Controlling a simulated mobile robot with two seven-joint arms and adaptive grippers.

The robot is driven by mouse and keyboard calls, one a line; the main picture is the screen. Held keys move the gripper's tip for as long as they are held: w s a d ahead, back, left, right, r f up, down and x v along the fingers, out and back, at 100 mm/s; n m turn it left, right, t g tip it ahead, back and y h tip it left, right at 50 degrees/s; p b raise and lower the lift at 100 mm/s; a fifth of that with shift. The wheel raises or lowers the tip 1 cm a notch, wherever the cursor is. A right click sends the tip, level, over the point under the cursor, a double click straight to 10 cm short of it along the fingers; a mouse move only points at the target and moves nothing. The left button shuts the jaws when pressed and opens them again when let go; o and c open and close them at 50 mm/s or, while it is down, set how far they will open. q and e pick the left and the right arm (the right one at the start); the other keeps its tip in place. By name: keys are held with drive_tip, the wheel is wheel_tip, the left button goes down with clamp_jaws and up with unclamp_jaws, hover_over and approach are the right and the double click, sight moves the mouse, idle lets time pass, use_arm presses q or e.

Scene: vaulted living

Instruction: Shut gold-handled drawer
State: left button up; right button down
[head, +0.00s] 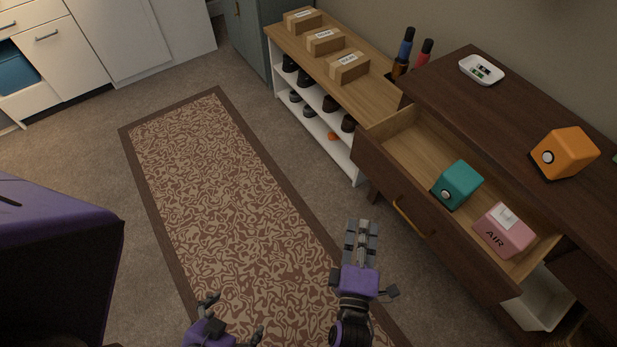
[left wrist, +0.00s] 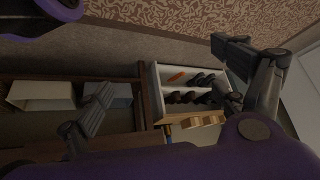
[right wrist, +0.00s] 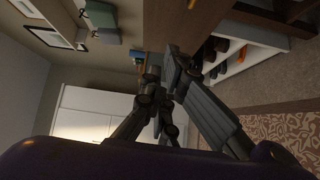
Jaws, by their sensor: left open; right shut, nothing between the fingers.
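The gold-handled drawer (head: 372,160) stands pulled out of the dark wood cabinet (head: 440,85) at the right of the head view. Its gold handle (head: 412,217) is on the front panel. A teal box (head: 458,184) and a pink box marked AIR (head: 503,230) lie inside. My right gripper (head: 361,228) is shut and empty, in front of the drawer and left of the handle, apart from it. It also shows in the right wrist view (right wrist: 172,62). My left gripper (head: 234,316) is open and empty over the rug, further left; its spread fingers show in the left wrist view (left wrist: 165,75).
A low shelf (head: 357,95) with cartons on top and shoes below stands beyond the cabinet. An orange box (head: 564,153) and a white tray (head: 481,70) sit on the cabinet top. A white bin (head: 540,300) is below the drawer. The rug (head: 215,190) is clear.

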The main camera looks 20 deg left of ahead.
use_arm(q)
drive_tip(key=f+b, duration=0.4)
drive_tip(key=shift+d, duration=0.4)
use_arm(e)
drive_tip(key=w, duration=1.3)
drive_tip(key=shift+w+d, duration=0.2)
drive_tip(key=shift+d, duration=0.1)
